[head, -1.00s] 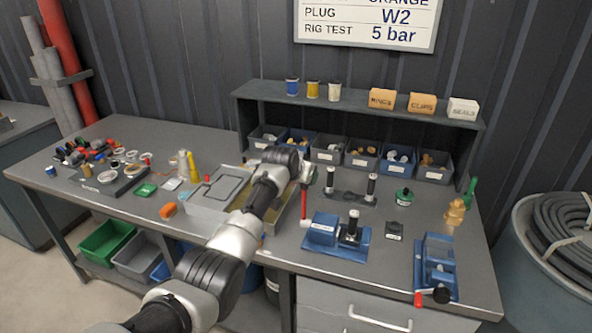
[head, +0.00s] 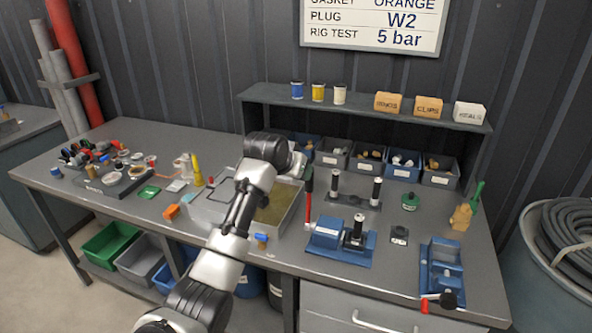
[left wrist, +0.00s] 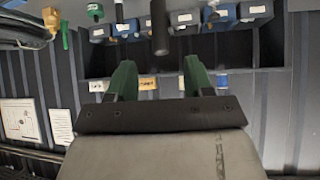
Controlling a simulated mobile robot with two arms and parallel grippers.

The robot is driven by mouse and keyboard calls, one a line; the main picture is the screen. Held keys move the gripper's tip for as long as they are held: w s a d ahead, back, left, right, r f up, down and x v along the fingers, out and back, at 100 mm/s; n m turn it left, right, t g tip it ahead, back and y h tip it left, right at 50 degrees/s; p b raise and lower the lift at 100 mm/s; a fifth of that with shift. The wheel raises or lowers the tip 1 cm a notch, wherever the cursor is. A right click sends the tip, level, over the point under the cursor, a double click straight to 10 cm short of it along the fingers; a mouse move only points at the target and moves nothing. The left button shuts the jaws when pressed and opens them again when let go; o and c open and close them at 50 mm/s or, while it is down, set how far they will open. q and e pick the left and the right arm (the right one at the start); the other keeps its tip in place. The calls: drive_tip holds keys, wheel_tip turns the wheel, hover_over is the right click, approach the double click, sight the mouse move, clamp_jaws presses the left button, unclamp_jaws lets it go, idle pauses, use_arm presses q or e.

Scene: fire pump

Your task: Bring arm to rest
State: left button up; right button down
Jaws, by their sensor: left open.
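My left arm reaches in from the bottom of the head view, with its wrist raised over the grey tray (head: 289,213) on the bench. The gripper itself is largely hidden behind the wrist there. In the left wrist view, my left gripper (left wrist: 159,72) shows two green fingers spread apart with nothing held between them. A dark cylinder (left wrist: 160,30) shows beyond the fingers; I cannot tell what it is. My right gripper is in neither view.
A shelf (head: 365,108) with several small bins stands at the bench's back. Small parts crowd the left.

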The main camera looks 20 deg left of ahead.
use_arm(q)
drive_tip(key=shift+f, duration=0.1)
drive_tip(key=s+f+g, duration=0.2)
drive_tip(key=s+f, duration=1.6)
drive_tip(key=s+f+g+y, duration=0.1)
drive_tip(key=s+g, duration=0.1)
drive_tip(key=s, duration=1.2)
drive_tip(key=s+f+g+y, duration=0.1)
drive_tip(key=s+f+g, duration=0.1)
drive_tip(key=s, duration=1.2)
wheel_tip(320, 180, down, 28)
drive_tip(key=r+g+b, duration=0.1)
drive_tip(key=b, duration=0.1)
drive_tip(key=s+a+f+g, duration=0.1)
drive_tip(key=s+a+f, duration=0.1)
drive_tip(key=s+f, duration=1.5)
drive_tip(key=shift+a+f+b, duration=0.2)
drive_tip(key=shift+f+b, duration=0.2)
drive_tip(key=shift+b, duration=0.05)
